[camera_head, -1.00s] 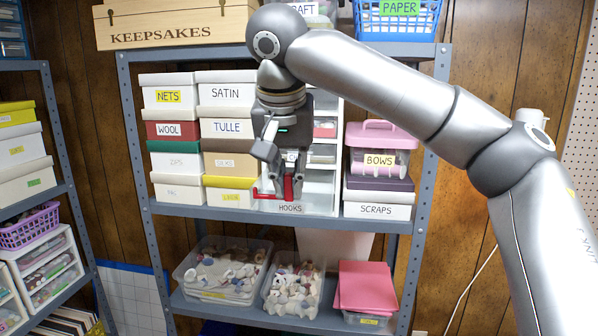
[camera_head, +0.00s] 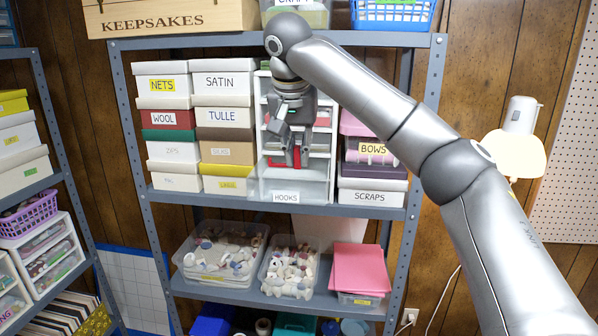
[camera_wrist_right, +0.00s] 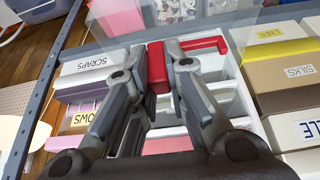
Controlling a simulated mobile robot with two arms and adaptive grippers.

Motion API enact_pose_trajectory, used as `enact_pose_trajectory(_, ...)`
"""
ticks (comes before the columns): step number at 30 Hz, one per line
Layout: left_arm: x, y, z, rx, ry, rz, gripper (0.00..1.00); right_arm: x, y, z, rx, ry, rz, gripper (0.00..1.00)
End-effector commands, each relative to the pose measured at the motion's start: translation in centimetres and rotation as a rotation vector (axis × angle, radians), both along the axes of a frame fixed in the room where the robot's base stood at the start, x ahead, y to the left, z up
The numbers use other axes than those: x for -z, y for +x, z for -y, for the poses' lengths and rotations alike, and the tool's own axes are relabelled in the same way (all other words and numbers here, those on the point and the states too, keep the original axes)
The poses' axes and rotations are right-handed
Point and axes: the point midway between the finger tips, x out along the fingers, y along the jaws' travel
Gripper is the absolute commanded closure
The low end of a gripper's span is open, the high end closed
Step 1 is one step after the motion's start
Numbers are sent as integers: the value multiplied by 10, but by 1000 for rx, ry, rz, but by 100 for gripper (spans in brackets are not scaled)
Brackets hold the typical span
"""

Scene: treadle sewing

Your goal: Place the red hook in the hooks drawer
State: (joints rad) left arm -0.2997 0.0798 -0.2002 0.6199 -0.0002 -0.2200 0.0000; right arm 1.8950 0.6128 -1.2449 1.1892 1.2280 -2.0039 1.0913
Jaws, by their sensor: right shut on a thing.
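The red hook (camera_wrist_right: 207,46) is held between the fingers of my right gripper (camera_wrist_right: 158,60), with its bent arm sticking out to the right in the wrist view. In the head view the right gripper (camera_head: 291,158) is in front of the white drawer unit, and parts of the red hook (camera_head: 276,162) show beside its fingers. The hooks drawer (camera_head: 290,186) is the bottom drawer, labelled HOOKS, below the gripper. Its inside is hard to make out, and I cannot tell whether it is pulled out. My left gripper is not in view.
The BOWS box (camera_head: 371,158) and SCRAPS box (camera_head: 372,197) stand close on the right. The grey shelf frame (camera_head: 150,195) surrounds them. Clear bins (camera_head: 218,275) stand on the shelf below.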

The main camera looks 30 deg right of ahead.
Motion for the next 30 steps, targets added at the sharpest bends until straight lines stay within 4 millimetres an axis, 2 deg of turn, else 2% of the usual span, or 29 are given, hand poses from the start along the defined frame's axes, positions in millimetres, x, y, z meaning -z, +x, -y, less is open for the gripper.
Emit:
enact_pose_trajectory(2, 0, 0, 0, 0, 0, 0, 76, 11, 7, 5, 1, 1, -3, 98)
enact_pose_trajectory(10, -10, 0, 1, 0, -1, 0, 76, 29, 20, 16, 3, -1, -2, 98)
enact_pose_trajectory(16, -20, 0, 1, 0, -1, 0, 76, 55, 20, 15, -1, -2, 0, 98)
enact_pose_trajectory(28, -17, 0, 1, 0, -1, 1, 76, 63, 20, 14, 0, 0, 0, 98)
enact_pose_trajectory(29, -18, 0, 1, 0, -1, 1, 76, 63, 20, 14, 0, -1, 1, 84)
enact_pose_trajectory(30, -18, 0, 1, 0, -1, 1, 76, 63, 20, 14, 0, -1, 1, 79)
